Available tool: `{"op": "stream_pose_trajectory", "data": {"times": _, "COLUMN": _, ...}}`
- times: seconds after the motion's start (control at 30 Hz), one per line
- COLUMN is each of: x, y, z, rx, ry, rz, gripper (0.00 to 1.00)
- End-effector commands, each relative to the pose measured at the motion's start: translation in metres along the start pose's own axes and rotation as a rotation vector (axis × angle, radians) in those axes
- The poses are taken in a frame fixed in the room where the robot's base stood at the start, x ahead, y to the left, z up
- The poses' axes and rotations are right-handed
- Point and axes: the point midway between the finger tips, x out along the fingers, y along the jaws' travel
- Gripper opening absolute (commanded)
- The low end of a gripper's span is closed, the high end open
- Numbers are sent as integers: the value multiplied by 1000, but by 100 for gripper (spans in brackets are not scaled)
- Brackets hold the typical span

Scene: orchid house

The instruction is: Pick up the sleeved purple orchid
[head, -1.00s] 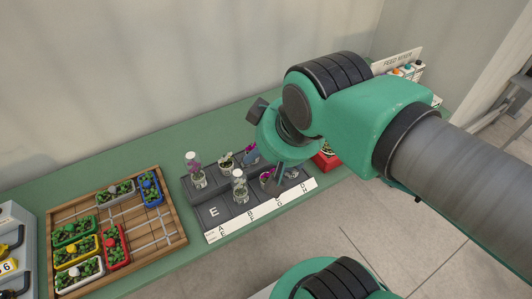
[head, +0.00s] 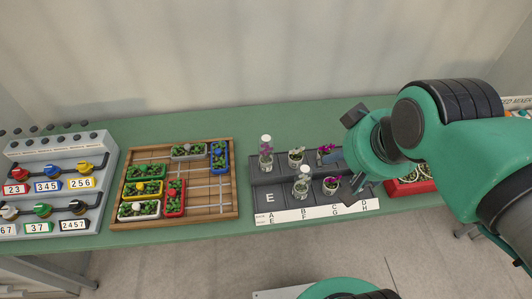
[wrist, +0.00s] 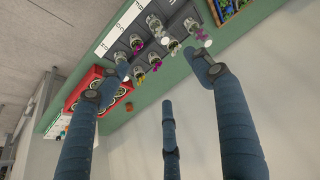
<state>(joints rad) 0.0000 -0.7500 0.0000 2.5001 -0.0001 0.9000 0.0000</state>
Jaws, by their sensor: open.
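The sleeved purple orchid (head: 265,153) stands upright in a clear sleeve at the back left of the dark tray (head: 268,176) in the head view. In the wrist view it appears to be the purple one (wrist: 203,38) at the tray's right side, near the right finger. A second clear sleeve with a pale flower (head: 302,184) stands in front of it and to the right. My gripper (wrist: 161,82) is open and empty, its fingers spread wide. In the head view it hangs over the tray's right end, away from the sleeved purple orchid, hiding part of that end.
Several unsleeved orchids (head: 331,185) share the tray, close together. A red box (head: 412,187) stands at the tray's right. A wooden rack (head: 213,207) of small planters is to the left, then a grey panel with numbers (head: 62,190). Green bench (head: 200,130) behind is clear.

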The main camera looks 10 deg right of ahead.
Motion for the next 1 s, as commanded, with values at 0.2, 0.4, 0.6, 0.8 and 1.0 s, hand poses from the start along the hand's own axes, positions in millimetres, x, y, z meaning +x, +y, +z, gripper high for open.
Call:
{"op": "stream_pose_trajectory", "data": {"times": 0.2, "x": 0, "y": 0, "z": 0, "rx": 0, "ry": 0, "rz": 0, "gripper": 66}}
{"op": "stream_pose_trajectory", "data": {"times": 0.4, "x": 0, "y": 0, "z": 0, "rx": 0, "ry": 0, "rz": 0, "gripper": 70}}
{"op": "stream_pose_trajectory", "data": {"times": 0.6, "x": 0, "y": 0, "z": 0, "rx": 0, "ry": 0, "rz": 0, "gripper": 70}}
{"op": "stream_pose_trajectory", "data": {"times": 0.8, "x": 3, "y": -2, "z": -9, "rx": -11, "ry": -13, "rz": -3, "gripper": 70}}
{"op": "stream_pose_trajectory", "data": {"times": 1.0, "x": 16, "y": -7, "z": -34, "rx": -43, "ry": -55, "rz": -10, "gripper": 70}}
